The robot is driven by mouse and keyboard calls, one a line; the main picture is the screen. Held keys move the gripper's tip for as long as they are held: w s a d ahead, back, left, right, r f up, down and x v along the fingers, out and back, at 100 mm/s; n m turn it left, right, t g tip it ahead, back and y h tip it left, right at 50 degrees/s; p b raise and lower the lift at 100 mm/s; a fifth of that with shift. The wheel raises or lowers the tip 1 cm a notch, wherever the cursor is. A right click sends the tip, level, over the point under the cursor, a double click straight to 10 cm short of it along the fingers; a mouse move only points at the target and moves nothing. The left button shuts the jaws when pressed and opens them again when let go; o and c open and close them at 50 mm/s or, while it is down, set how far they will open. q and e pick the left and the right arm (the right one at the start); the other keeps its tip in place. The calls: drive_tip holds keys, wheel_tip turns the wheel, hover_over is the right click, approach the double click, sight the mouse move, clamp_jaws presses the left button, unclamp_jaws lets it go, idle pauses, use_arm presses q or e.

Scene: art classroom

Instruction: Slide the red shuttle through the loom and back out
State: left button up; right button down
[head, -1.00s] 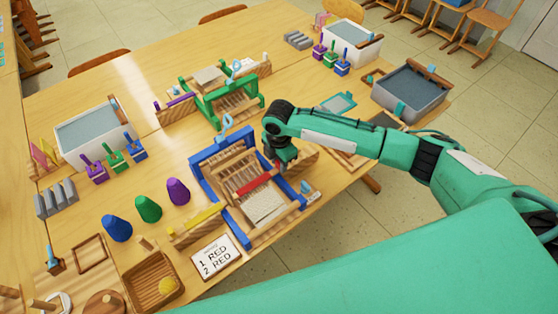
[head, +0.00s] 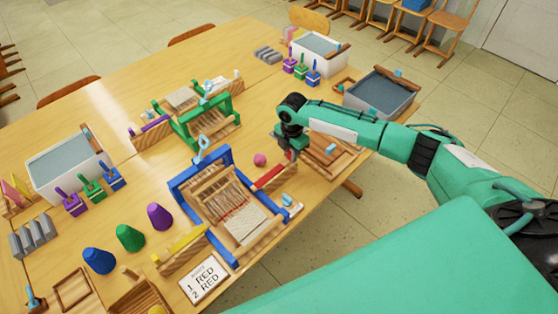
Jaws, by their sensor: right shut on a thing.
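The blue-framed loom (head: 221,154) stands on the table with pale warp threads (head: 247,221) and a thin red line across them. The red shuttle (head: 268,177) is at the loom's right side, its near end close to the blue frame; I cannot tell if they touch. My right gripper (head: 289,156) is shut on the shuttle's far end, which is partly hidden by the fingers. My left gripper is out of view.
A green loom (head: 205,121) stands behind. A card (head: 204,281) reading "1 RED 2 RED" and a yellow shuttle (head: 186,247) lie at the front left. A pink ball (head: 260,159) is near the gripper. Green (head: 130,238), blue and purple cones stand left.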

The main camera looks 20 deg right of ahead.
drive_tip(key=shift+w+d, duration=0.1)
drive_tip(key=shift+d, duration=0.1)
drive_tip(key=c, duration=1.3)
unclamp_jaws()
drive_tip(key=shift+r, duration=0.1)
wheel_tip(320, 180, up, 14)
drive_tip(key=shift+f+b, duration=0.2)
drive_tip(key=shift+b, duration=1)
drive_tip(key=shift+d, duration=0.1)
